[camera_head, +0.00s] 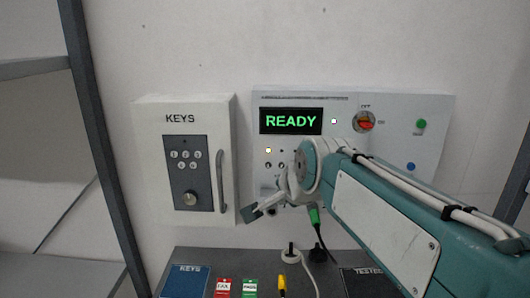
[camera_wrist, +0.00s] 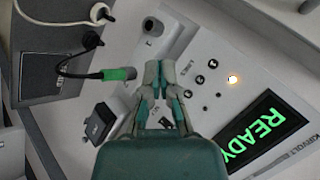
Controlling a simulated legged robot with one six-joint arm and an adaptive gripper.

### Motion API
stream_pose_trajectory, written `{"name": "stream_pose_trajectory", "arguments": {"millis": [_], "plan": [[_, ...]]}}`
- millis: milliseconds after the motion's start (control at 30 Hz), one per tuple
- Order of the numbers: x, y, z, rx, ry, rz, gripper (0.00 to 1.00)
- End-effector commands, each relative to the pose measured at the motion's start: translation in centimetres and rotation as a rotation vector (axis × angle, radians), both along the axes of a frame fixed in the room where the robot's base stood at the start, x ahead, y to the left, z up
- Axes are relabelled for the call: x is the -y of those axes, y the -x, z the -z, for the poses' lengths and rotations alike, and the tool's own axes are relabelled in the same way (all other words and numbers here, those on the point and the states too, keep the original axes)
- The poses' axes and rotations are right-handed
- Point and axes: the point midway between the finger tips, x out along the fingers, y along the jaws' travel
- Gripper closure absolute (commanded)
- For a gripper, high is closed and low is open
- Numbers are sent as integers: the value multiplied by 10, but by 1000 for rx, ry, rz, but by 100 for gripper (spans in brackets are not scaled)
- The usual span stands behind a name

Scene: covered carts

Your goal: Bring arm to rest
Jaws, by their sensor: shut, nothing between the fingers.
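My gripper (camera_head: 256,212) is shut and empty in front of the wall panel (camera_head: 432,150), low and left of its middle. In the wrist view my gripper (camera_wrist: 160,68) shows its two fingers together, beside a green plug (camera_wrist: 120,74) seated in the panel, with a black cable running from it. I cannot tell whether the fingers touch the panel. The panel's display (camera_head: 291,121) reads READY in green. My arm reaches in from the right and hides part of the panel.
A white key box (camera_head: 150,170) with a handle hangs left of the panel. Dark posts (camera_head: 95,130) stand at the left.

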Motion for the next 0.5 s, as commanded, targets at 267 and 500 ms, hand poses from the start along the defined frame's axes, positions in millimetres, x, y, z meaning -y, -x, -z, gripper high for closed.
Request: {"name": "stream_pose_trajectory", "arguments": {"millis": [267,500], "plan": [[77,113,64,-59,441,-305,100],[112,191,123,-137,699,-574,100]]}}
